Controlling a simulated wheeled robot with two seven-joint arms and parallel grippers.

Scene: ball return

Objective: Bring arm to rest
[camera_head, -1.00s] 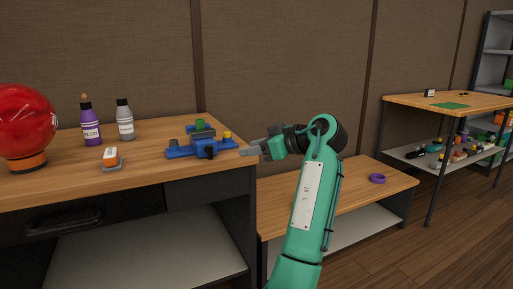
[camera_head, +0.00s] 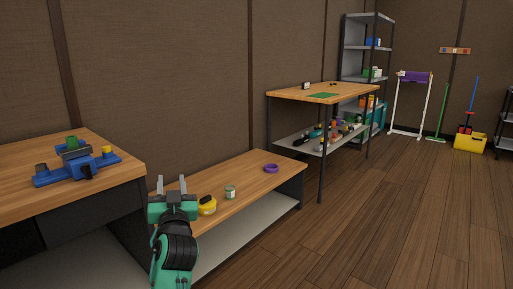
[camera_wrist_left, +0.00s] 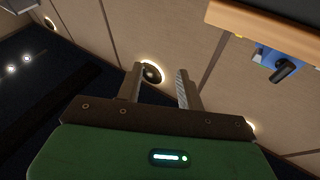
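My left gripper (camera_head: 171,185) is in the lower left of the head view, its fingers pointing up and spread apart with nothing between them. It shows in front of the low wooden bench and to the right of the taller workbench. In the left wrist view the same gripper (camera_wrist_left: 160,88) has its two fingers apart and empty, with wall and ceiling-like dark area behind. My right gripper is not in either view.
A taller workbench (camera_head: 30,205) with a blue vise (camera_head: 76,165) stands at left. The low bench (camera_head: 243,180) holds a yellow item (camera_head: 207,206), a small jar (camera_head: 230,192) and a purple ring (camera_head: 271,168). Open wooden floor (camera_head: 390,215) lies right.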

